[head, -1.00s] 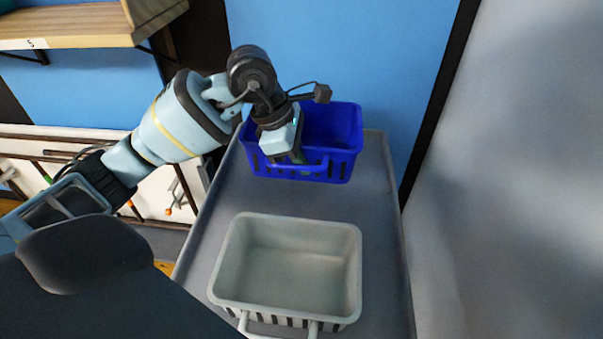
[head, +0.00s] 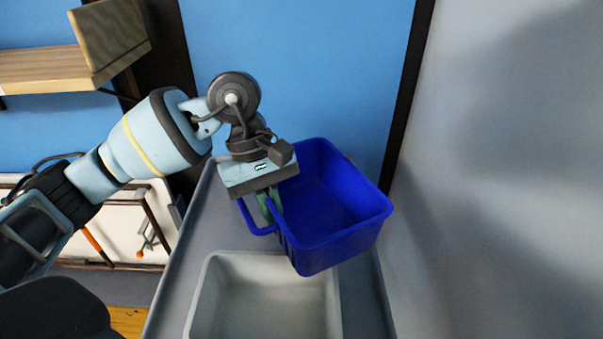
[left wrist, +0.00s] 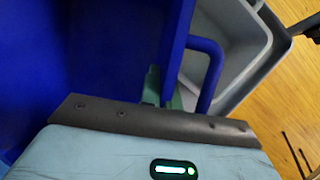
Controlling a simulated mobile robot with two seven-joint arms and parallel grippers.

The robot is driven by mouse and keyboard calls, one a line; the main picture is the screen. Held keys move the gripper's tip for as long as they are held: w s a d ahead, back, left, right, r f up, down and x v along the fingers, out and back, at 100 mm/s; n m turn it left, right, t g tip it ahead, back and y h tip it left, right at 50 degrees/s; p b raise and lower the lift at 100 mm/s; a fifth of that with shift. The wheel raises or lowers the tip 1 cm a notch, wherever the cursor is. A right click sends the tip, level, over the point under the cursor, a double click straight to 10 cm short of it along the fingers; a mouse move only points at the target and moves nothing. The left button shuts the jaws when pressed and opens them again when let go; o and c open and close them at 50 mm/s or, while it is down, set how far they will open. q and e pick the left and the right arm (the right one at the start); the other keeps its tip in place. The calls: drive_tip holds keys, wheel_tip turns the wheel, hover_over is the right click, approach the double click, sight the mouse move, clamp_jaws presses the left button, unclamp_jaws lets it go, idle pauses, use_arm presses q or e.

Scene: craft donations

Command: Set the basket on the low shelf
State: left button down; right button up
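The blue basket (head: 335,245) is in the middle of the head view, tilted and raised over the grey surface. My right gripper is not in view.
A pale grey basket (head: 262,300) stands empty on the grey surface (head: 365,305), just below and in front of the blue one. A grey wall (head: 510,200) closes off the right and a blue panel (head: 290,70) the back. Tools hang on a white board (head: 130,215) at left.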

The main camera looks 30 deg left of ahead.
sight(250, 225)
use_arm(q)
drive_tip(key=s+m+y, duration=0.1)
drive_tip(key=s+m, duration=0.1)
drive_tip(key=m, duration=0.1)
drive_tip(key=s+m+g+y, duration=0.1)
drive_tip(key=s+m, duration=0.1)
drive_tip(key=m, duration=0.1)
drive_tip(key=s+r+m+g+y, duration=0.1)
drive_tip(key=s+m, duration=0.1)
drive_tip(key=m, duration=0.2)
drive_tip(key=shift+r, duration=0.1)
drive_tip(key=shift+a, duration=0.1)
